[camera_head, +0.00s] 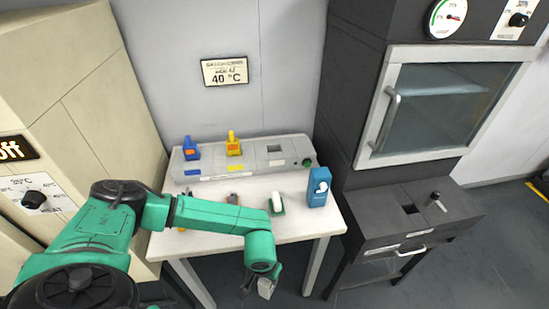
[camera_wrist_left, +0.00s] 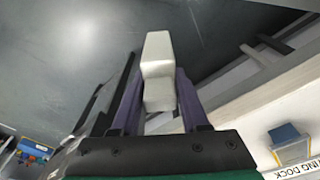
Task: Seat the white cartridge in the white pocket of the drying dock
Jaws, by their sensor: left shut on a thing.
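My left gripper (camera_head: 268,279) hangs in front of the white table's near edge, over the floor. In the left wrist view its two purple fingers (camera_wrist_left: 160,110) are shut on the white cartridge (camera_wrist_left: 157,57), which sticks out beyond them. The cartridge also shows, small and pale, in the head view (camera_head: 265,289). The grey drying dock (camera_head: 215,173) stands at the back of the table. A blue cartridge (camera_head: 191,151) and a yellow cartridge (camera_head: 234,146) stand in it. To their right is an unfilled dark pocket (camera_head: 275,149). My right gripper is out of view.
The white table (camera_head: 180,243) also holds a small green holder with a white item (camera_head: 278,203), a grey item (camera_head: 233,198) partly behind my arm, and a blue box (camera_head: 319,187) at the right. A dark oven cabinet (camera_head: 345,120) stands right of the table.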

